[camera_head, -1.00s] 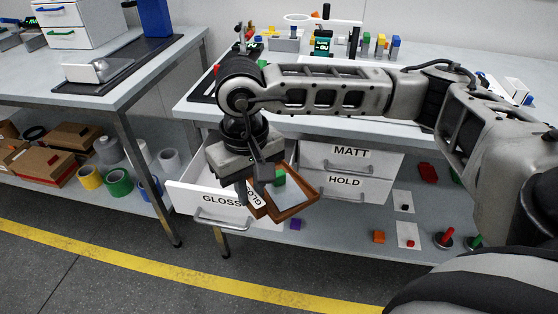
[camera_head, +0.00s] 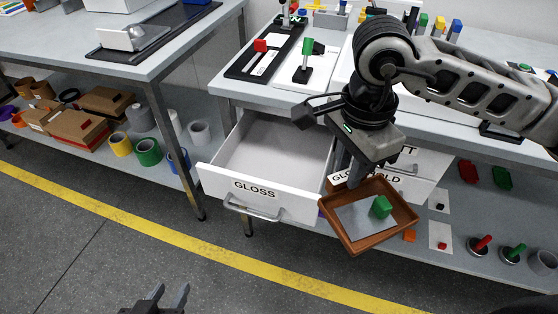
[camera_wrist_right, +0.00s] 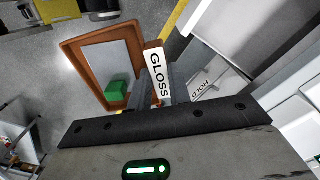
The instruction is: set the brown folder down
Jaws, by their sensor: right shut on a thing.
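The brown folder (camera_head: 400,222) is a shallow brown tray with a grey sheet and a green block (camera_head: 381,206) in it. My right gripper (camera_head: 352,176) is shut on its labelled edge and holds it in the air, tilted, right of the open GLOSS drawer's front. In the right wrist view the folder (camera_wrist_right: 72,52) hangs beyond the fingers (camera_wrist_right: 166,92), its white GLOSS tab (camera_wrist_right: 159,75) beside them. My left gripper (camera_head: 170,296) is empty at the bottom edge, with its fingers apart.
The GLOSS drawer (camera_head: 257,199) is pulled out, and its visible floor is bare. The HOLD drawer (camera_wrist_right: 208,86) is partly hidden by my arm. The worktop (camera_head: 240,85) holds stands and coloured blocks. A lower shelf (camera_head: 340,252) carries small parts and stamps.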

